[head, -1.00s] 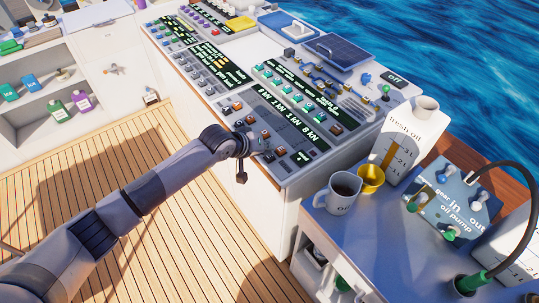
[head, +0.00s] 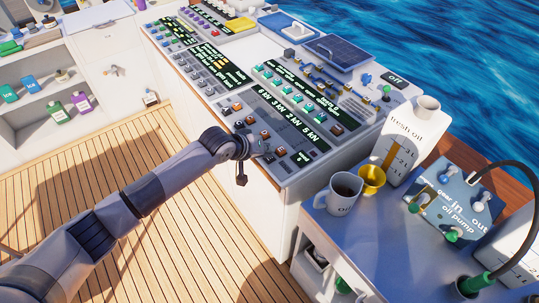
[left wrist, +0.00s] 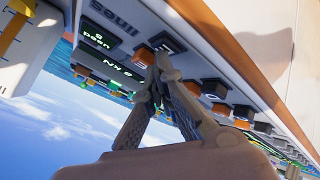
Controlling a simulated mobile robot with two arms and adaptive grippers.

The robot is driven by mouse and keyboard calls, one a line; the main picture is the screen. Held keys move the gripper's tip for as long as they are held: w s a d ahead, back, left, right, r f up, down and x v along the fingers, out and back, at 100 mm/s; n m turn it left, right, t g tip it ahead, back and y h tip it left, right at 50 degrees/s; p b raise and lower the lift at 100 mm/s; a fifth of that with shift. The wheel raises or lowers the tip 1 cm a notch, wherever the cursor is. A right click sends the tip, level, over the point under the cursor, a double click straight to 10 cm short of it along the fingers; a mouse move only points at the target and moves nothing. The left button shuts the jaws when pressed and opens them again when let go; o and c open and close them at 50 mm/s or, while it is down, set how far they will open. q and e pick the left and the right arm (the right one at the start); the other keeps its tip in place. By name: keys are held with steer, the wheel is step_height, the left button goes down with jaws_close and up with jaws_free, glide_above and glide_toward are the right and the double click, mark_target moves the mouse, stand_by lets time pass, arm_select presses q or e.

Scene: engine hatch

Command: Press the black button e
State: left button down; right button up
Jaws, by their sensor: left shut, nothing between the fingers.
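My left gripper (head: 267,153) is low over the panel's near edge, among the buttons. In the left wrist view my left gripper (left wrist: 160,62) is shut and empty. Its tips are close to an orange button (left wrist: 143,56) and a dark one; whether they touch is unclear. The gripper hides part of the button row. My right gripper is out of view.
A grey mug (head: 341,196), a yellow cup (head: 371,178) and a white oil jug (head: 404,140) stand on the blue-topped counter at right. The wooden deck (head: 150,240) is clear.

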arm_select(q)
steer(key=shift+r+p, duration=0.5)
steer(key=shift+r, duration=0.65)
steer(key=shift+r+p, duration=0.85)
steer(key=shift+r, duration=1.65)
step_height(320, 180, up, 7)
steer(key=p, duration=0.1)
steer(key=shift+f+p, duration=0.15)
steer(key=shift+p, duration=0.15)
